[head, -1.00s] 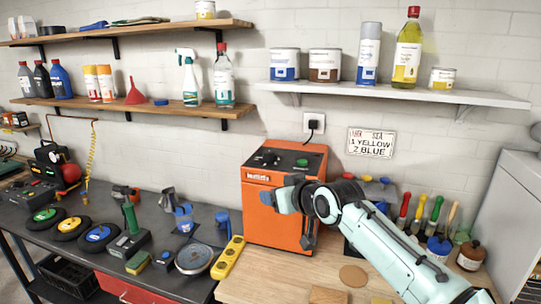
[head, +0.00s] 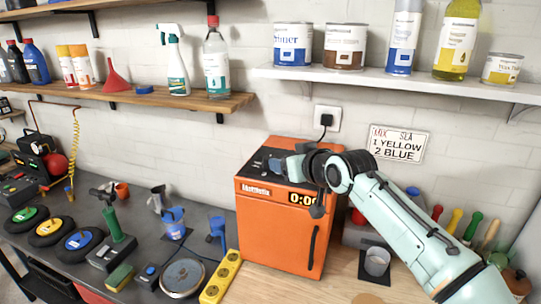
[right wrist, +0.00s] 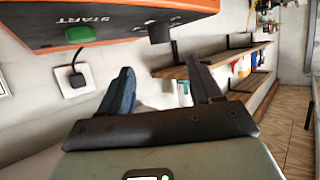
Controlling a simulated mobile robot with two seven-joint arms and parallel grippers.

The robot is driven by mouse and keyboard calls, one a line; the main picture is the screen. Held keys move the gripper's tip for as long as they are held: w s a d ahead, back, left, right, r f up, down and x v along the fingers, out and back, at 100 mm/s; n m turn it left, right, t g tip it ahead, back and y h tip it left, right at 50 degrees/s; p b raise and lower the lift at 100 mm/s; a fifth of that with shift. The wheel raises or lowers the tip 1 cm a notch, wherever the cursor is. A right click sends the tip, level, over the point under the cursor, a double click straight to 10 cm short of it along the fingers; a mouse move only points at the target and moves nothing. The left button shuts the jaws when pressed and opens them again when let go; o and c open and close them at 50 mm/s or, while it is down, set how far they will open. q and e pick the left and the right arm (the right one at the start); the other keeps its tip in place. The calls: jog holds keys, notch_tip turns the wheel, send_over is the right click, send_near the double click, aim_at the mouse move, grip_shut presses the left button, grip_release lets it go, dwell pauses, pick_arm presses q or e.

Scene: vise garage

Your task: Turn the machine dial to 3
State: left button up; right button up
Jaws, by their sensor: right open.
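The orange machine (head: 275,225) stands against the wall with a dark panel (head: 262,160) on top and a display reading 0:00 (head: 303,199) on its front. My right gripper (head: 285,167) is at the machine's top panel and covers much of it; I cannot make out the dial there. In the right wrist view, a dark round dial (right wrist: 159,33) and a green START button (right wrist: 82,34) show on the panel. The open fingers of my right gripper (right wrist: 160,72) are empty, with the dial beyond the gap between them. My left gripper is not in view.
A white shelf (head: 400,88) with cans and bottles hangs above the machine. A wall socket (head: 327,118) with a black plug is behind it. A yellow power strip (head: 221,278) lies to its left. A cup (head: 377,262) stands to its right.

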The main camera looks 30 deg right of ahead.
aim_at(269, 157)
jog(key=p+x, duration=0.2)
jog(key=x, duration=1)
jog(key=shift+w+p, duration=0.1)
jog(key=shift+p, duration=0.3)
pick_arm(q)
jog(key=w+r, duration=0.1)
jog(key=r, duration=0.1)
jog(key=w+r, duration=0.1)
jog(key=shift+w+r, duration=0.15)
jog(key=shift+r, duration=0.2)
pick_arm(e)
jog(key=c, duration=1)
